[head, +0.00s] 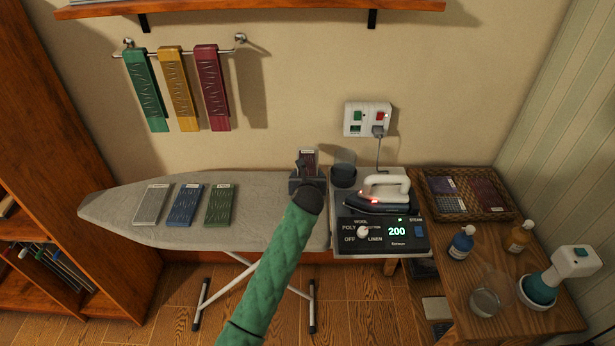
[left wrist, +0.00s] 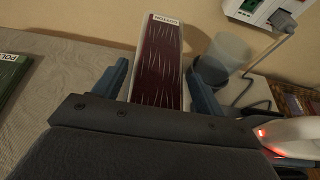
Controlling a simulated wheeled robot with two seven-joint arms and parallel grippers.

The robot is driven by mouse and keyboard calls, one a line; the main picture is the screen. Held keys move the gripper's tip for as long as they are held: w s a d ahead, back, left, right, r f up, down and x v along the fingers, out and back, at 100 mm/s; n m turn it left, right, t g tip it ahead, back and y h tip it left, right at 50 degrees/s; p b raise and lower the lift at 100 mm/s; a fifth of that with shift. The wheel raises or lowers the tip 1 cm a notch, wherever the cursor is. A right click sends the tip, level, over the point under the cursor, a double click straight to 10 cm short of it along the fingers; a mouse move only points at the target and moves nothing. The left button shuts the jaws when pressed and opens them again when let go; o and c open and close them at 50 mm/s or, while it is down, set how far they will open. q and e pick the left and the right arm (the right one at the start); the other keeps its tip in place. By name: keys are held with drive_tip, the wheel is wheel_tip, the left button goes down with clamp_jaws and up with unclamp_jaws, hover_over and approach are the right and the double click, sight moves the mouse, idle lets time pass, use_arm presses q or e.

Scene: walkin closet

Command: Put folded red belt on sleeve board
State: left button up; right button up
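A dark red patterned piece (head: 308,157) with a white label shows at the right end of the grey ironing board (head: 130,208). In the left wrist view this red piece (left wrist: 158,65) has a label that seems to read COTTON. My left gripper (head: 307,184) is over the right end of the board and hides the near part of the piece. In the left wrist view the blue fingers of my left gripper (left wrist: 158,88) are apart, one on each side of the piece. I cannot tell whether they touch it. My right gripper is out of view.
Grey (head: 152,205), blue (head: 186,206) and green (head: 219,206) labelled pieces lie on the board. An iron (head: 383,194) on its station and a dark cup (head: 343,175) stand close right of my gripper. Green, yellow and red (head: 212,88) strips hang from a wall rail.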

use_arm(q)
drive_tip(key=shift+r, duration=0.1)
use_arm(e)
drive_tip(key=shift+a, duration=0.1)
use_arm(q)
drive_tip(key=shift+s, duration=0.3)
drive_tip(key=b+v, duration=0.4)
drive_tip(key=v, duration=0.6)
drive_tip(key=shift+s+r, duration=0.25)
drive_tip(key=shift+s, duration=0.05)
drive_tip(key=shift+s+r, duration=0.2)
drive_tip(key=shift+s, duration=0.1)
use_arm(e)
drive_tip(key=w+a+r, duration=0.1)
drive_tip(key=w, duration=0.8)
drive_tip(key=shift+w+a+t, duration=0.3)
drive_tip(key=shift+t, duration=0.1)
